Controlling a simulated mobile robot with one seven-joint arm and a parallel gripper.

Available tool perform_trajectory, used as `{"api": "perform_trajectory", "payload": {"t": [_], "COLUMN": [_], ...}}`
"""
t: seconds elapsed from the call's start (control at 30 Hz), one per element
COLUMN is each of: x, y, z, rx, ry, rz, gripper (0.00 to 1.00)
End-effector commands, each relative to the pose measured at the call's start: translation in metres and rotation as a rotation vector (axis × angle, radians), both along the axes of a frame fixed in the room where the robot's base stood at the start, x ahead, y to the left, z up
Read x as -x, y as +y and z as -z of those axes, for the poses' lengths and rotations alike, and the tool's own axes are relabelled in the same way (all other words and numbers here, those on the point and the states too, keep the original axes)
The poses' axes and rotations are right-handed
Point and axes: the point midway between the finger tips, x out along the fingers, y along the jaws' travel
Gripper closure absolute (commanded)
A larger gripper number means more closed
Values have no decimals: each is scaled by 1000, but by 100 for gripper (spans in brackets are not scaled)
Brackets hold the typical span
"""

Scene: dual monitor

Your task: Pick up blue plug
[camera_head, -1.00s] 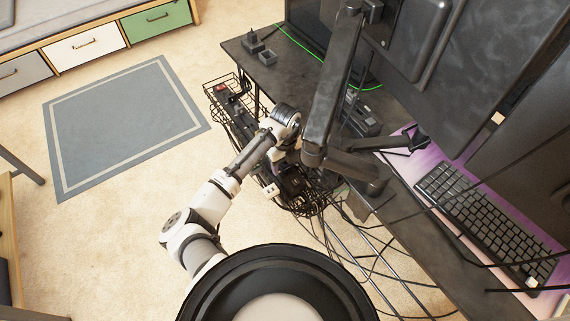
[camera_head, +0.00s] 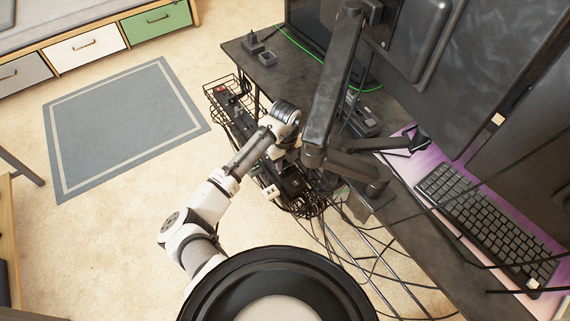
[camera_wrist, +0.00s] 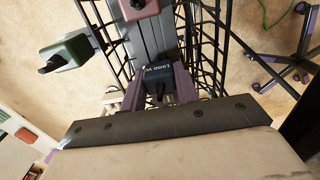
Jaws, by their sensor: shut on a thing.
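The blue plug (camera_wrist: 158,75) shows in the wrist view as a dark blue block with pale lettering. It is between the two fingers of my gripper (camera_wrist: 160,92), which is shut on it. The plug is over or at the dark power strip (camera_wrist: 152,35) in the wire tray; I cannot tell whether it is still seated. In the head view my white wrist is over the tray beside the desk edge, and the plug and fingertips are hidden.
A green plug (camera_wrist: 65,54) and a pinkish plug (camera_wrist: 139,8) are near the fingers. The black wire tray (camera_head: 222,92) runs along the desk (camera_head: 285,72). A monitor arm (camera_head: 332,85) stands close to my wrist, and loose cables hang below. The floor by the rug (camera_head: 120,125) is clear.

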Motion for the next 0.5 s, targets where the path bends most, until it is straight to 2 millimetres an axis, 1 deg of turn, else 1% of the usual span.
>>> {"api": "perform_trajectory", "payload": {"t": [0.17,0.27,0.5], "x": [-1,-1,-1], "y": [0,0,-1], "z": [-29,-53,-120], "rx": [0,-1,-2], "ry": [-4,-5,-6], "rz": [1,2,2], "gripper": [92,92,92]}}
